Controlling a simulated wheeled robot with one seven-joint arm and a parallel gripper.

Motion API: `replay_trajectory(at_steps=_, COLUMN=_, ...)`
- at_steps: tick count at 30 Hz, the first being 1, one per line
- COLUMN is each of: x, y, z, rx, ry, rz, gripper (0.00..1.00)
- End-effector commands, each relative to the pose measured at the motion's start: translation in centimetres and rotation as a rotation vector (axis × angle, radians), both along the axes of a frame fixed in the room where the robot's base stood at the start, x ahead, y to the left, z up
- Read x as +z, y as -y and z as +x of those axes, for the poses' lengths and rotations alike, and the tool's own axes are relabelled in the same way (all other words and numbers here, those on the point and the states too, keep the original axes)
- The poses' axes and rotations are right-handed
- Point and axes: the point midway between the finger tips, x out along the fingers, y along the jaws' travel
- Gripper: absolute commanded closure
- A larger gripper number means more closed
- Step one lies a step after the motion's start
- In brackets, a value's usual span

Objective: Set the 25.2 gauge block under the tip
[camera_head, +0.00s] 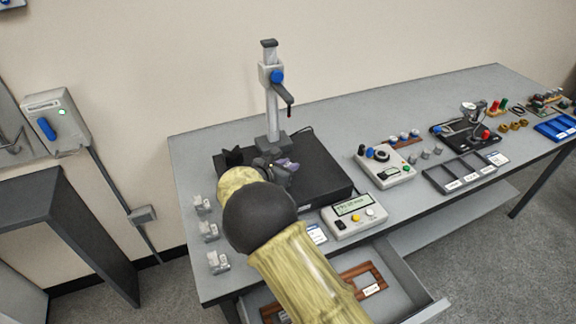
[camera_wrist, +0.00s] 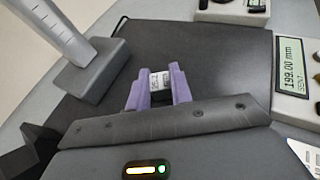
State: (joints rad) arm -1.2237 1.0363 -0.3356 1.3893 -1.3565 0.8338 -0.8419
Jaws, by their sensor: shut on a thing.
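In the head view my gripper (camera_head: 288,167) is over the black plate (camera_head: 325,180), in front of the height stand (camera_head: 272,110). The stand's tip (camera_head: 290,112) hangs from its arm, above and behind the gripper. The wrist view shows the stand's grey foot (camera_wrist: 95,70) to the left of the block. I cannot tell whether the block touches the plate.
A readout box (camera_head: 355,212) stands at the plate's right front; its screen (camera_wrist: 290,65) reads 199.00 mm. Several small metal pieces (camera_head: 209,231) lie at the table's left. An open drawer (camera_head: 405,285) juts out in front. A control box (camera_head: 385,166) and grey tray (camera_head: 465,172) stand to the right.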

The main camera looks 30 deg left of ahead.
Motion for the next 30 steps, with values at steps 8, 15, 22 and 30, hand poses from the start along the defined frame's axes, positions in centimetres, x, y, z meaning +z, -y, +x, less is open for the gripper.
replay_trajectory(at_steps=8, x=-0.29, y=0.0, z=0.02, rx=0.0, ry=0.001, rz=0.0, gripper=1.0)
replay_trajectory(at_steps=15, x=-0.51, y=0.0, z=0.02, rx=0.0, ry=0.001, rz=0.0, gripper=1.0)
replay_trajectory(at_steps=22, x=-0.74, y=0.0, z=0.02, rx=0.0, ry=0.001, rz=0.0, gripper=1.0)
replay_trajectory(at_steps=30, x=-0.79, y=0.0, z=0.02, rx=0.0, ry=0.0, rz=0.0, gripper=0.53)
